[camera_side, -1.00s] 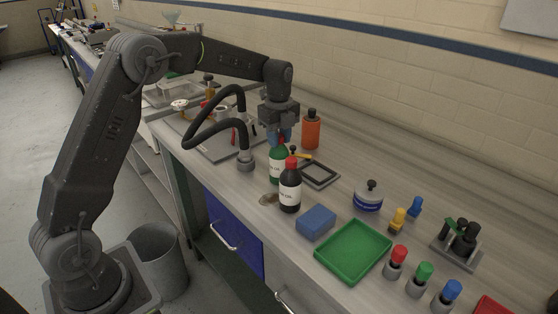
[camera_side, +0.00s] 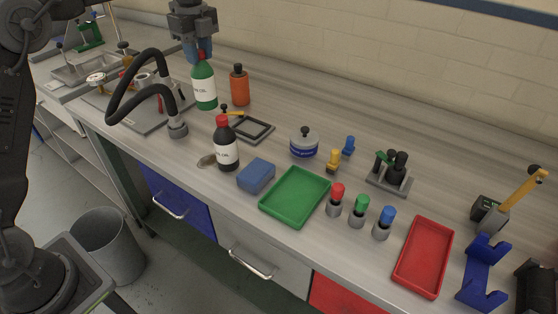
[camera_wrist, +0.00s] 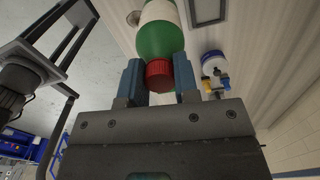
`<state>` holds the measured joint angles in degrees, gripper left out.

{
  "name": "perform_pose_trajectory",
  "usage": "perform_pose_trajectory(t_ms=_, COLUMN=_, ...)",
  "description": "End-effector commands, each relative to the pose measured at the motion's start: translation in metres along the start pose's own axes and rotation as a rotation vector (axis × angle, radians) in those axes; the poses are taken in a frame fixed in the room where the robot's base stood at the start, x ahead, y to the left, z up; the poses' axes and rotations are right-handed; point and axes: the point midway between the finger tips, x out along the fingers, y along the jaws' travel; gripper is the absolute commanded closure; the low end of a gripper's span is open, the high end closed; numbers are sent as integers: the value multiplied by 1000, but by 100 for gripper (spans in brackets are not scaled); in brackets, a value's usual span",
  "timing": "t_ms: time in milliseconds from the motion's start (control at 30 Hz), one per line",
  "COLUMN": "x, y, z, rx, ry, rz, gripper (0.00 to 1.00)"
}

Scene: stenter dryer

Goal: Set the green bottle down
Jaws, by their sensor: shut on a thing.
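The green bottle (camera_side: 204,88), with a red cap and a white label, is upright below my gripper (camera_side: 200,53) in the side view. My gripper is shut on its red cap end. In the wrist view the red cap (camera_wrist: 158,75) sits between the two blue fingers of my gripper (camera_wrist: 159,82), with the green bottle body (camera_wrist: 160,38) beyond it. The bottle appears raised off the bench (camera_side: 285,110), but the gap under it cannot be judged exactly.
A dark bottle (camera_side: 226,148) stands in front of the green bottle, an orange bottle (camera_side: 239,87) just to its right. A bent black hose (camera_side: 140,88) is to the left. A grey frame (camera_side: 251,129), blue block (camera_side: 256,176) and green tray (camera_side: 294,197) lie nearer.

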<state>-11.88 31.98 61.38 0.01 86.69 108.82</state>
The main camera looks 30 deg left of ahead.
Motion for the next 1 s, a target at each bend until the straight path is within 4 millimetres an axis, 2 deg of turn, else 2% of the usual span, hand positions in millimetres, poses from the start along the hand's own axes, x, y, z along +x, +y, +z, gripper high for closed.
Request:
perform_pose_trajectory(t_ms=33, x=-11, y=-1, z=0, rx=0, ry=-2, rz=-7, gripper=100)
perform_pose_trajectory(t_ms=133, x=-28, y=-1, z=0, rx=0, ry=-2, rz=-6, gripper=100)
perform_pose_trajectory(t_ms=333, x=-53, y=-1, z=-2, rx=2, ry=-1, rz=-4, gripper=100)
perform_pose_trajectory(t_ms=567, x=-50, y=-7, z=-57, rx=17, ry=0, rz=-2, gripper=100)
perform_pose_trajectory(t_ms=667, x=-50, y=-9, z=-86, rx=25, ry=0, rz=-2, gripper=100)
perform_pose_trajectory(t_ms=800, x=-50, y=-8, z=-128, rx=32, ry=0, rz=-3, gripper=100)
perform_pose_trajectory(t_ms=1000, x=-50, y=-3, z=-174, rx=40, ry=0, rz=-3, gripper=100)
